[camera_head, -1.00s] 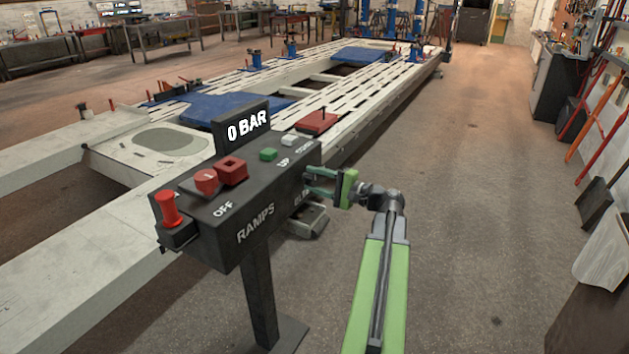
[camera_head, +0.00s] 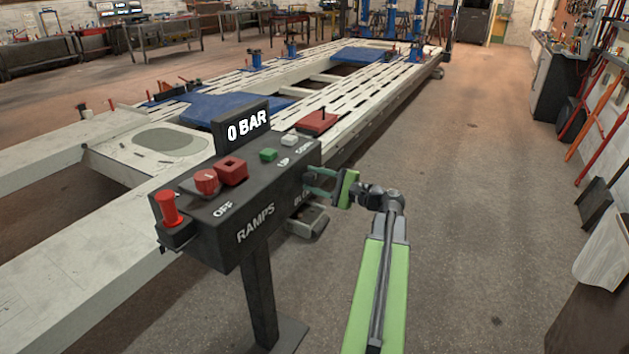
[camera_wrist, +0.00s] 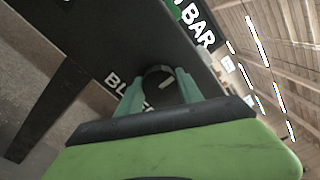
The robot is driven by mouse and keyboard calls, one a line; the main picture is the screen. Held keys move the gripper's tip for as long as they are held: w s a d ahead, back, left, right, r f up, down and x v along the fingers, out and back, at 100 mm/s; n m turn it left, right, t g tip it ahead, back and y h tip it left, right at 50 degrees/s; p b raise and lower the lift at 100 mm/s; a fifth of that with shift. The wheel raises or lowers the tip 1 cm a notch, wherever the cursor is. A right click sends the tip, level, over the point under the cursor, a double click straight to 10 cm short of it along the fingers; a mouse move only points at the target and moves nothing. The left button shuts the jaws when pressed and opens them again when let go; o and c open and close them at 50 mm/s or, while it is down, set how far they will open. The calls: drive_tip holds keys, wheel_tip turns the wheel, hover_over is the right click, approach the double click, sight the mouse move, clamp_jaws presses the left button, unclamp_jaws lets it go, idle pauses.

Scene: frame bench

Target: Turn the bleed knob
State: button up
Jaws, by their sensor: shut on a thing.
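The dark round bleed knob (camera_wrist: 158,76) sits on the end face of the black control box (camera_head: 240,205), beside partly hidden "BLEED" lettering. A short pale mark shows on the knob in the wrist view. My gripper (camera_wrist: 158,82) is shut on the knob, with one green finger on each side of it. In the head view my gripper (camera_head: 311,180) reaches the box's right end from the right and largely hides the knob. The display (camera_head: 242,127) on top of the box reads "0 BAR".
The box top carries a red knob (camera_head: 206,182) marked OFF, a red square part (camera_head: 231,170), a red mushroom button (camera_head: 168,207), and green and white buttons. A post (camera_head: 259,290) holds the box up. A white ramp lift stands behind. Floor to the right is clear.

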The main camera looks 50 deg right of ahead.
drive_tip(key=o, duration=1.4)
drive_tip(key=shift+s, duration=0.1)
drive_tip(key=v, duration=1.7)
drive_tip(key=shift+s, duration=0.15)
drive_tip(key=shift+a+f, duration=0.1)
